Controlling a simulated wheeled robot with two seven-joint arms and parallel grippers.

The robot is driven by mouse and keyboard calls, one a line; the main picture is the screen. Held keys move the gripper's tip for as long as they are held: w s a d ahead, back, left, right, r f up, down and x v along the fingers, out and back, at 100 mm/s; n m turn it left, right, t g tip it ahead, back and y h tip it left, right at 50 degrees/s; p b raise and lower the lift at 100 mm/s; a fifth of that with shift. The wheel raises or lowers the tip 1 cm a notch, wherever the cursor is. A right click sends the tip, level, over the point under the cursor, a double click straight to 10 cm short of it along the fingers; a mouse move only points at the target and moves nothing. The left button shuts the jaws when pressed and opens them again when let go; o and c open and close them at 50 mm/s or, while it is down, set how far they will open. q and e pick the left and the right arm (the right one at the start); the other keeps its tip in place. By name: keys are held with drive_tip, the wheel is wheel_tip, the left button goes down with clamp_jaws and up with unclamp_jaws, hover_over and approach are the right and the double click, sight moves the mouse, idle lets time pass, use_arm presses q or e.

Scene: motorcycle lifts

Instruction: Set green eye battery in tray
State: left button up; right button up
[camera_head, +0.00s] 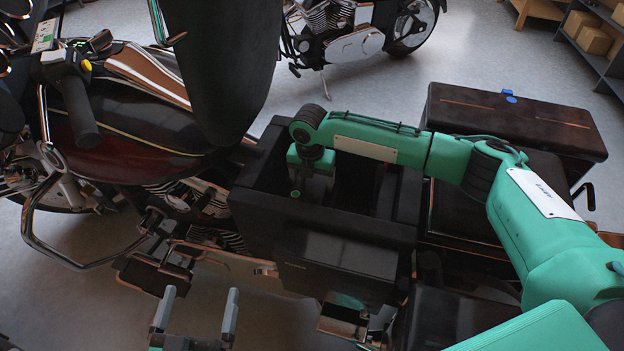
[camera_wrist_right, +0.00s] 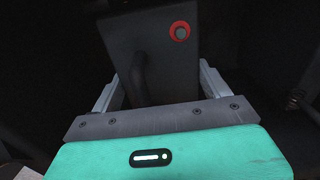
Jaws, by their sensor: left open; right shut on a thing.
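The battery (camera_wrist_right: 150,55) is a dark box with a black strap and a round eye with a red rim and grey-green centre in the right wrist view. My right gripper (camera_wrist_right: 160,88) is shut on it, one finger on each side. In the head view this gripper (camera_head: 312,180) points down inside a black open-topped tray (camera_head: 262,205), and a small green dot shows beside it. Whether the battery touches the tray floor is hidden. My left gripper (camera_head: 196,312) is open and empty, low in front of the motorcycle.
A dark box with small lettering (camera_head: 338,262) is at the tray's near side. A motorcycle (camera_head: 120,120) stands at left, close to the tray. A black case (camera_head: 510,115) is at right. Another motorcycle (camera_head: 350,40) and shelves (camera_head: 595,55) stand behind on open floor.

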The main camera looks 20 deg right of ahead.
drive_tip(key=shift+w+r+p, duration=0.1)
drive_tip(key=shift+r+p, duration=0.05)
drive_tip(key=shift+p, duration=0.65)
idle(0.4)
drive_tip(key=shift+f, duration=1.1)
idle(1.4)
